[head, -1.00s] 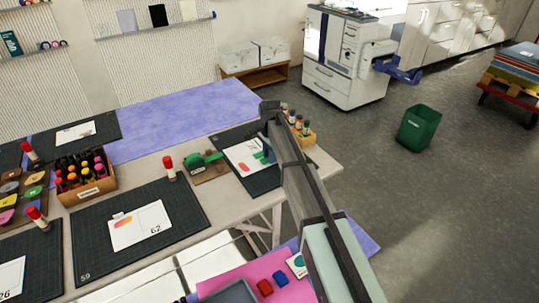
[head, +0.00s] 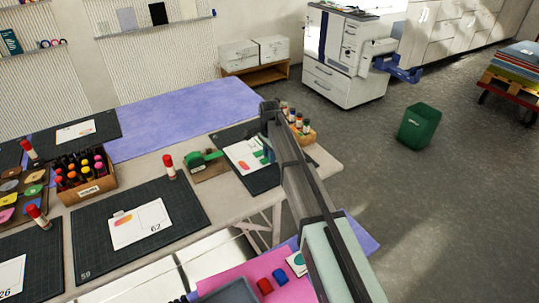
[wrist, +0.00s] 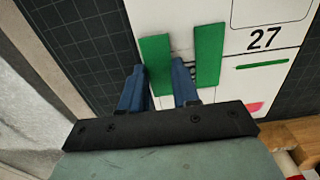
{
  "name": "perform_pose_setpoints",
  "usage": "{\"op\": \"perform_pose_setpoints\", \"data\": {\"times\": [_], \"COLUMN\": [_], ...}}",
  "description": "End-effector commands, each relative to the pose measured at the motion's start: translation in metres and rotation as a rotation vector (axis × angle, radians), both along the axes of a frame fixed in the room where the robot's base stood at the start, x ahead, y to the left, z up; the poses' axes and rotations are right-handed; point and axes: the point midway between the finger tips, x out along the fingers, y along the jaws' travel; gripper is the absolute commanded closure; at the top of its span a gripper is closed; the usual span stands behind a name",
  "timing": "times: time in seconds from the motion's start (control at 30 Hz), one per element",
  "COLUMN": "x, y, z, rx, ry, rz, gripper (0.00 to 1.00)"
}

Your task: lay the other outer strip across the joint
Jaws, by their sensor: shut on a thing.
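My gripper (wrist: 159,82) has blue fingers on either side of a green strip (wrist: 156,65) and is shut on it. Whether this strip touches the white card (wrist: 270,58) or hangs just above it, I cannot tell. A second green strip (wrist: 208,55) lies parallel to it on the card, right of the fingers. Some thin dark marks show in the gap between the strips, partly hidden by the right finger; the joint itself is not clear. In the head view the card (head: 238,152) lies on a dark mat, partly hidden by my arm.
The card bears the number 27, a thin green line (wrist: 262,65) and a pink-red shape (wrist: 255,107). A green tape dispenser (head: 203,160) stands left of the mat (head: 262,182). A wooden box of glue sticks (head: 302,133) stands right of the arm.

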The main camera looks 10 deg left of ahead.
Motion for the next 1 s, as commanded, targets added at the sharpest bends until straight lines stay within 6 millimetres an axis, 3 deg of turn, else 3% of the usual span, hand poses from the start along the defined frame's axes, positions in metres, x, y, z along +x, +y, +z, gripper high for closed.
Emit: {"op": "perform_pose_setpoints", "data": {"times": [0.07,0.1,0.4,0.73,1.0], "x": [0.000,0.000,0.000,0.000,0.000], "y": [0.000,0.000,0.000,0.000,0.000], "z": [0.000,0.000,0.000,0.001,0.014], "rx": [0.000,0.000,0.000,0.000,0.001], "ry": [0.000,0.000,0.000,0.000,-0.001], "rz": [0.000,0.000,0.000,0.000,0.000], "gripper": [0.84,0.69,0.40,0.40,0.40]}}
